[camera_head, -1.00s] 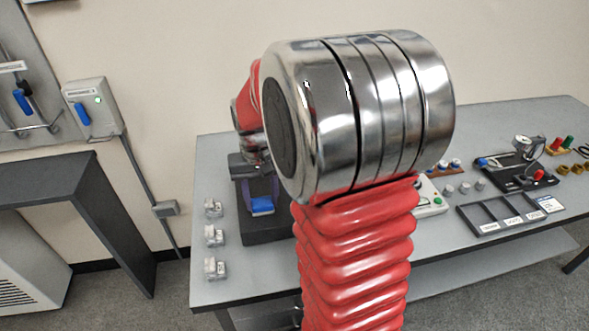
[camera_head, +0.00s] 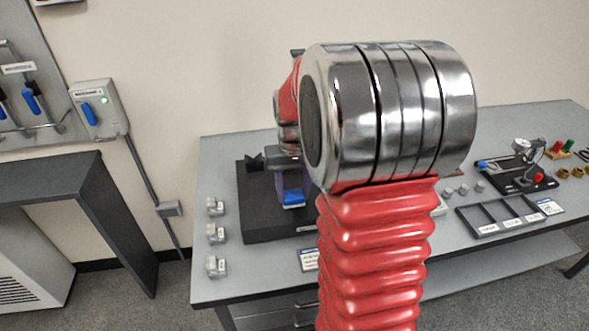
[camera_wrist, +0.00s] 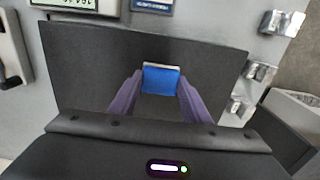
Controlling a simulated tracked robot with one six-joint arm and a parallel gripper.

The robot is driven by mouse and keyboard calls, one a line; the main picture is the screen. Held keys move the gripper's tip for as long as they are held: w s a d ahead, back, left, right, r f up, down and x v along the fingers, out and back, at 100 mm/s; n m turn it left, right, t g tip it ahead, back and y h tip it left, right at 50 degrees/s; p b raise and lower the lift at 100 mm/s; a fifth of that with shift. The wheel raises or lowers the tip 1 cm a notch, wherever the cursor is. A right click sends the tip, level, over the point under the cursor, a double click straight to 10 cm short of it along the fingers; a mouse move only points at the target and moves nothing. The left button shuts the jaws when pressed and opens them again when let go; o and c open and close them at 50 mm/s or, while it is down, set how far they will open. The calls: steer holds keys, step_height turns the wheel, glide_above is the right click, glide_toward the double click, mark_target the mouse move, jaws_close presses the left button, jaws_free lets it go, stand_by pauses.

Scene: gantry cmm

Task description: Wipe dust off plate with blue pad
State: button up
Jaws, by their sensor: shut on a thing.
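The blue pad (camera_wrist: 161,79) is clamped between the two purple fingers of my gripper (camera_wrist: 160,88) in the wrist view. In the wrist view the plate (camera_wrist: 85,60) fills much of the area behind the pad. I cannot tell whether the pad touches the plate. No dust can be made out. My arm hides the plate's right part in the head view.
Several small metal blocks (camera_head: 216,234) stand along the table's left side. A black compartment tray (camera_head: 500,214) and a black fixture with a gauge (camera_head: 520,170) are at right. A wall switch box (camera_head: 98,108) is at left. Bare table lies between blocks and plate.

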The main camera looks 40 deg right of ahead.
steer(key=shift+r, duration=3.65)
